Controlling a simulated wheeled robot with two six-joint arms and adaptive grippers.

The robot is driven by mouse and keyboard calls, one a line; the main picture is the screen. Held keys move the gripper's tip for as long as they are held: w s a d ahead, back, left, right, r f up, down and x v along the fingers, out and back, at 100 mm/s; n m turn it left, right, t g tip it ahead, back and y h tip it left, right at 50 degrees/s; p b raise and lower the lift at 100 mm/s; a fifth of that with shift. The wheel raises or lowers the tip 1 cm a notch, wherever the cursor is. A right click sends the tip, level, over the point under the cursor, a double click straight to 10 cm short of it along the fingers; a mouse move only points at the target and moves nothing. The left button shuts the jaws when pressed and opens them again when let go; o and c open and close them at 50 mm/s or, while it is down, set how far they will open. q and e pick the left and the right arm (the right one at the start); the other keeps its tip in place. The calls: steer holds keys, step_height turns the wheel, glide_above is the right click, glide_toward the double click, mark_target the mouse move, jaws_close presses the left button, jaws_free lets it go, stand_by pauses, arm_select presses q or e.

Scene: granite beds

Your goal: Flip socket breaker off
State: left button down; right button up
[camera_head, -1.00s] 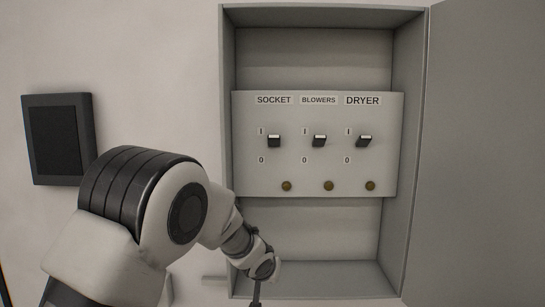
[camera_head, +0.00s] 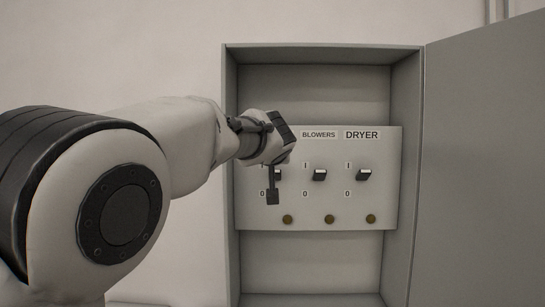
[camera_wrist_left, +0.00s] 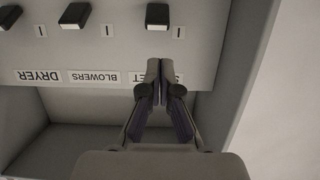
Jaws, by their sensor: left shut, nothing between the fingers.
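The socket breaker is the leftmost of three on the grey panel. Its dark lever (camera_head: 277,174) is mostly hidden behind my left gripper in the head view, and its SOCKET label is covered. The wrist view sees the panel upside down; there the socket lever (camera_wrist_left: 158,15) is beside its "I" mark. My left gripper (camera_head: 273,195) is in front of the socket column with its fingers shut and empty. In the wrist view its fingertips (camera_wrist_left: 163,65) overlap the SOCKET label, apart from the lever in the picture. Contact cannot be told. My right gripper is not in view.
The BLOWERS lever (camera_head: 320,174) and DRYER lever (camera_head: 364,174) are to the right, close beside the socket one. Brass knobs (camera_head: 329,219) line the panel's lower edge. The cabinet's side walls (camera_head: 230,250) enclose the panel. Its open door (camera_head: 485,180) stands at the right.

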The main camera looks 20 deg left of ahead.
arm_select(q)
steer(key=p+x, duration=0.3)
steer(key=x, duration=0.5)
steer(key=shift+w+p, duration=0.1)
steer(key=shift+p, duration=0.25)
steer(key=shift+f, duration=0.1)
